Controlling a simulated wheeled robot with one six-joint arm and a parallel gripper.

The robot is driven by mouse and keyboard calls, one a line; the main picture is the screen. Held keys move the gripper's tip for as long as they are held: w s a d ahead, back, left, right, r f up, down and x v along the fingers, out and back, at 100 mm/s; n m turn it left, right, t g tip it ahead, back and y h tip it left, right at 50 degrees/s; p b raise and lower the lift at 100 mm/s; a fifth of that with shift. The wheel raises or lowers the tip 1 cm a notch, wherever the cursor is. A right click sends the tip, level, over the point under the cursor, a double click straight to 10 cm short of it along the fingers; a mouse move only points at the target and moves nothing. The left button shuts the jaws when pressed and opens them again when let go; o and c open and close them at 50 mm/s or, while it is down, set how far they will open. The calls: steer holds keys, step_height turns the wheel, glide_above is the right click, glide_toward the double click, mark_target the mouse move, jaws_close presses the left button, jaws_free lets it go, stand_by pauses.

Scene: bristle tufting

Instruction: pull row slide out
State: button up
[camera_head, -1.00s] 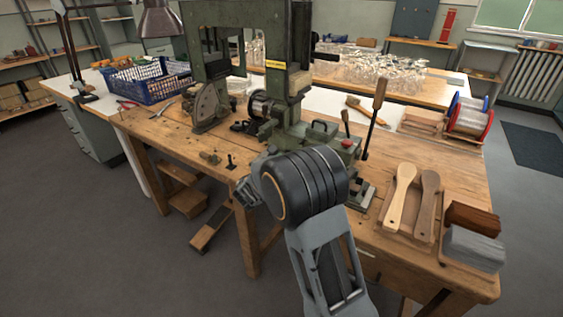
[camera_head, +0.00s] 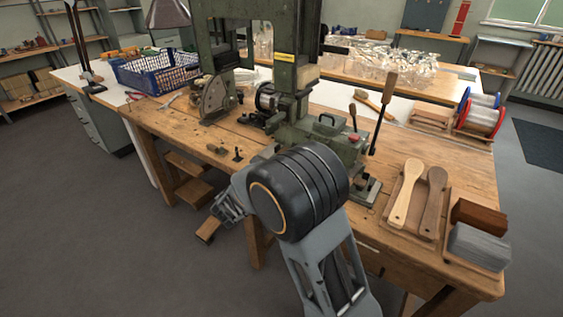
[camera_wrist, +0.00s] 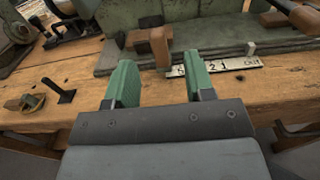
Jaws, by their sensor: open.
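The green tufting machine (camera_head: 292,125) stands on the wooden bench. In the wrist view its green base (camera_wrist: 190,35) fills the top. A white numbered strip (camera_wrist: 232,65) with a small pale post lies along the base's front edge. A brown block (camera_wrist: 160,45) stands at the strip's left end; I cannot tell which part is the row slide. My gripper (camera_wrist: 162,82) is open and empty, its two green fingers pointing toward the block and apart from it. In the head view my gripper (camera_head: 230,207) is at the bench's front edge, and my arm hides part of the machine's front.
A small black post (camera_wrist: 62,93) and a brass-coloured part (camera_wrist: 25,103) are on the bench left of my gripper. Paddle-shaped wooden handles (camera_head: 405,195), a dark brown block (camera_head: 478,216) and a grey block (camera_head: 478,246) lie at the right. A blue basket (camera_head: 155,70) stands at back left.

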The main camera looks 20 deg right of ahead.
steer(key=shift+v, duration=2.05)
